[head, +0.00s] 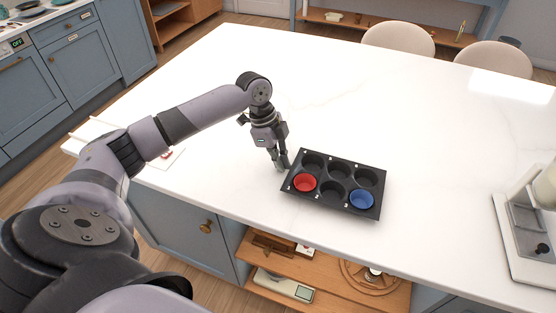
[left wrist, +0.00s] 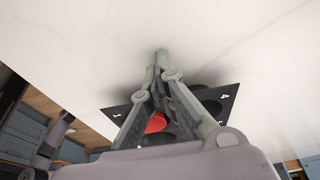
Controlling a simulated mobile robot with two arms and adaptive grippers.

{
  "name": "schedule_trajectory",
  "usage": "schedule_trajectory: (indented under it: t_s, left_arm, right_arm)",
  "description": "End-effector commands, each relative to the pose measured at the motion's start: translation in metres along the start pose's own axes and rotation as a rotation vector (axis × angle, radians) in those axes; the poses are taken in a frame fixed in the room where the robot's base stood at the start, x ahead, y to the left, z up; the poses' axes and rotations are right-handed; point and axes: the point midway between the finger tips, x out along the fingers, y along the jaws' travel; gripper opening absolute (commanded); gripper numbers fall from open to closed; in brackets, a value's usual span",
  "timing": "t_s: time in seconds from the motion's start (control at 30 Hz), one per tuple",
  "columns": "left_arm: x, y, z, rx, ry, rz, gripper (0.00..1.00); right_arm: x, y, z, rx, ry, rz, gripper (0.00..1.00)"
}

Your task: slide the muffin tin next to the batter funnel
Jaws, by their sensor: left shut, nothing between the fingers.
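The dark muffin tin (head: 333,207) lies flat on the white worktop near its front edge. It has two rows of cups, with a red cup (head: 305,183) at front left and a blue cup (head: 361,199) at front right. My left gripper (head: 281,166) is shut and empty, pointing down just beside the tin's left end; I cannot tell whether it touches. In the left wrist view the closed fingers (left wrist: 160,60) partly hide the tin (left wrist: 118,114) and the red cup (left wrist: 156,122). I cannot make out a batter funnel. My right gripper is out of view.
A pale appliance (head: 530,240) with a grey tray stands at the right edge of the worktop (head: 420,130). The worktop between it and the tin is clear. Two chairs (head: 398,40) stand behind the far edge. Open shelves (head: 335,285) lie below the front edge.

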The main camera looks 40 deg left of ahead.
Motion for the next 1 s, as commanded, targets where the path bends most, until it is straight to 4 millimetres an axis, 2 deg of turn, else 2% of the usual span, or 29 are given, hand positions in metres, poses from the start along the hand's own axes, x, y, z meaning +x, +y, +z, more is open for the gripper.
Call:
schedule_trajectory:
  t_s: [0.13, 0.23, 0.4, 0.6, 0.9, 1.0]
  left_arm:
    - [-0.001, 0.000, -0.007, 0.001, 0.002, 0.001, 0.00]
    - [0.002, 0.000, -0.027, 0.005, 0.005, 0.004, 0.00]
    - [0.015, 0.001, -0.076, 0.006, 0.007, 0.005, 0.00]
    - [0.034, 0.000, -0.133, 0.005, 0.008, 0.003, 0.00]
    - [0.062, 0.000, -0.217, 0.003, 0.007, 0.001, 0.00]
    - [0.070, 0.000, -0.237, 0.003, 0.005, 0.001, 0.00]
  right_arm:
    - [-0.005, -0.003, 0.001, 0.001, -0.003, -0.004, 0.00]
    - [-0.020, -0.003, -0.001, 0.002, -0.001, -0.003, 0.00]
    - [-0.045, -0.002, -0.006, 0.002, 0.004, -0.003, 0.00]
    - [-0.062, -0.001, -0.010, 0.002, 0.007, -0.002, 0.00]
    - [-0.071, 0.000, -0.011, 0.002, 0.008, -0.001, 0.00]
    - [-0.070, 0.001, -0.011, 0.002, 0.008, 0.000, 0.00]
